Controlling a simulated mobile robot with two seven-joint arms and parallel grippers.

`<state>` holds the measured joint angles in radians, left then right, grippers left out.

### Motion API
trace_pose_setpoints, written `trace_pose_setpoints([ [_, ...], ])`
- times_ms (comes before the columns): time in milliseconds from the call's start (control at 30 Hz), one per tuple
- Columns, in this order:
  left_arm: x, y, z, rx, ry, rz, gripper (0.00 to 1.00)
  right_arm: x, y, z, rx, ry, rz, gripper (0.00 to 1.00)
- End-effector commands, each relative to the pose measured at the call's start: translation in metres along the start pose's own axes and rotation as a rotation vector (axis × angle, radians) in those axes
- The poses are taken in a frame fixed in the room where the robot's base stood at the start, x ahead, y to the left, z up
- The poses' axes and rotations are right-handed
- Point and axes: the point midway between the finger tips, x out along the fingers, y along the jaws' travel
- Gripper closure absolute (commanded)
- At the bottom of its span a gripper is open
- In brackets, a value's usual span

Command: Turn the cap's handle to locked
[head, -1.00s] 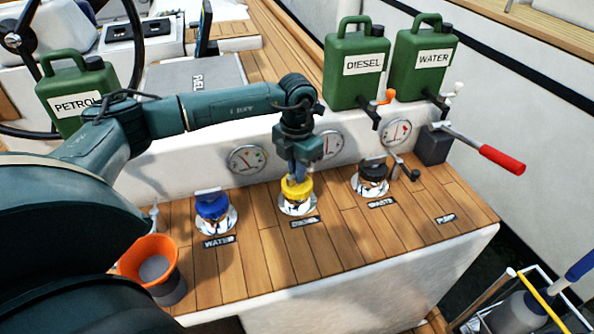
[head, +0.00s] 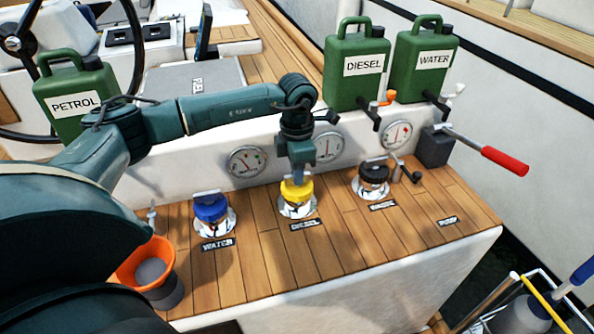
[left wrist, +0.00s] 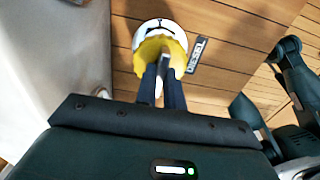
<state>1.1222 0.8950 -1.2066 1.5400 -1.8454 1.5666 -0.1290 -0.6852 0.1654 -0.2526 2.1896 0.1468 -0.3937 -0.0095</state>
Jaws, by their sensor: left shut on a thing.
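The yellow cap (head: 297,193) sits in a chrome deck fitting behind the label DIESEL (head: 305,225). My left gripper (head: 298,180) reaches down onto the cap from above and is shut on its handle. In the left wrist view the pale handle (left wrist: 159,84) shows as a narrow strip between the two dark fingers, with the yellow cap (left wrist: 146,52) just beyond them. Most of the handle is hidden by the fingers, and I see no lock marks. My right gripper is not in view.
A blue cap (head: 210,208) stands left of the yellow one, and a black cap (head: 373,178) with a crank beside it stands right. An orange funnel (head: 147,255) is at the front left. A red-handled lever (head: 503,161) sticks out at the right. Green cans (head: 357,66) stand behind.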

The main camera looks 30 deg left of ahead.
Motion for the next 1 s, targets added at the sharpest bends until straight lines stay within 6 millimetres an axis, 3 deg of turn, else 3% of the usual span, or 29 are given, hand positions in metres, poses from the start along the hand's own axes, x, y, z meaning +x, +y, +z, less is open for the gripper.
trace_pose_setpoints([
  [267,0.001,-0.001,0.0,0.001,0.002,-0.001,1.0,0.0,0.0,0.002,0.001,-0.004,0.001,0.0],
  [300,0.001,-0.001,0.0,0.0,0.002,-0.001,0.88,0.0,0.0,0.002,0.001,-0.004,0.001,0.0],
  [567,0.0,0.0,0.0,-0.001,0.001,-0.001,0.68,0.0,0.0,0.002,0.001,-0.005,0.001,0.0],
  [833,-0.002,0.0,0.0,-0.001,0.0,0.0,0.68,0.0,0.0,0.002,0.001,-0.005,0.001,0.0],
  [1000,-0.024,0.001,0.001,-0.002,-0.003,0.002,0.68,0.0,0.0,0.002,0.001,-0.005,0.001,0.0],
])
